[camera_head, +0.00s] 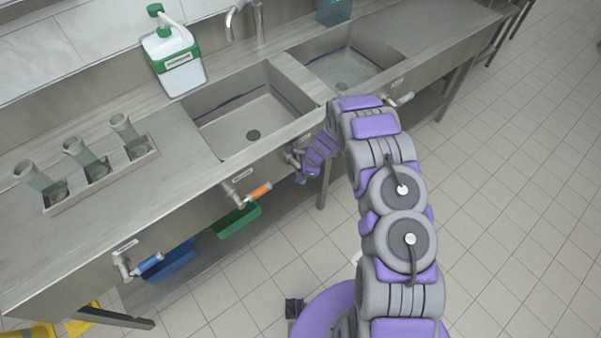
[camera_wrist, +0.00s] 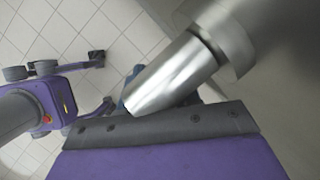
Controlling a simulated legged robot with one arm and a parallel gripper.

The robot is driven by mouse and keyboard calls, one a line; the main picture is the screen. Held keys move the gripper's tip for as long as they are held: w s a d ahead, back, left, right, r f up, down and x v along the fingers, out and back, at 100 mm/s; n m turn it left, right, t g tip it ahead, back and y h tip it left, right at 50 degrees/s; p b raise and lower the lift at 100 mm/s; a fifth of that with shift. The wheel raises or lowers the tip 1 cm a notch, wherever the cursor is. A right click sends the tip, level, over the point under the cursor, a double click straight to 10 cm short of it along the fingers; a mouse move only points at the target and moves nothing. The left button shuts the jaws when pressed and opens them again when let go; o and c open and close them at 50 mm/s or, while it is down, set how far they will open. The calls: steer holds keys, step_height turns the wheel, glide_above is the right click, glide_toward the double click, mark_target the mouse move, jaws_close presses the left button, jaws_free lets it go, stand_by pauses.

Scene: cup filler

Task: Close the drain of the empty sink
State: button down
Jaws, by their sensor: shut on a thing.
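The right sink (camera_head: 342,68) seems to hold some water. My gripper (camera_head: 303,172) is at the counter's front, just below the right front corner of the left sink. In the wrist view my gripper (camera_wrist: 185,118) is shut on a metal valve handle (camera_wrist: 172,78), a smooth silver cylinder on a wider fitting. The handle crosses the dark finger edge. My arm and gripper hide most of this handle in the head view, and the other finger is hardly visible.
Valves with an orange handle (camera_head: 258,192) and a blue handle (camera_head: 150,263) stick out further left. Another valve (camera_head: 402,99) is right of my arm. The floor at right is clear.

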steer(key=shift+r+h+p, duration=0.15)
steer(key=shift+h+p, duration=0.15)
steer(key=shift+p, duration=0.15)
steer(key=p, duration=0.1)
steer(key=t+h+p, duration=0.1)
steer(key=shift+w+d+r+p, duration=0.25)
steer(key=shift+r+p, duration=0.05)
steer(key=shift+p, duration=0.05)
steer(key=shift+w+d+r+n+t+h+p, duration=0.3)
steer(key=shift+d+r+n+t+h+p, duration=0.25)
steer(key=shift+t+h, duration=1.15)
steer(key=shift+w+d+r+n+t+h+p, duration=0.3)
steer(key=shift+r+t+h+p, duration=0.35)
steer(key=shift+t+h, duration=1)
steer(key=shift+w+d+r+n+t+h+p, duration=0.5)
steer(key=shift+t+h, duration=0.65)
steer(key=shift+h, duration=1)
steer(key=shift+s+r, duration=0.1)
steer(key=shift+r, duration=0.2)
steer(key=c, duration=0.9)
jaws_free()
